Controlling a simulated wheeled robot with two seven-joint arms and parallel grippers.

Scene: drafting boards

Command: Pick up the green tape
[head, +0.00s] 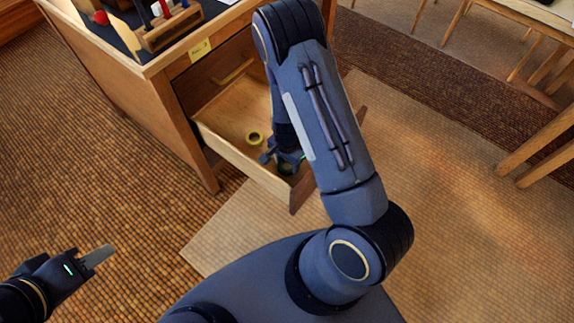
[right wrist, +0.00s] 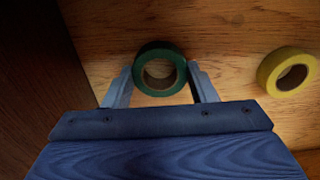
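The green tape (right wrist: 141,71), a ring with a tan core, is in the open drawer (head: 236,156). In the right wrist view it sits between the two fingertips of my right gripper (right wrist: 160,72). The fingertips are at or very close to its opposite sides; I cannot tell whether they press on it. In the head view my right arm hides most of the tape and gripper. My left gripper (head: 98,257) is at the lower left above the floor, away from the drawer, and no object shows in it; its finger gap is not clear.
A yellow tape (right wrist: 265,74) lies on the drawer bottom, right of the green one in the right wrist view. The wooden desk (head: 143,122) bears a wooden holder (head: 168,34) and a red item (head: 101,17). Wooden legs (head: 540,143) stand at right.

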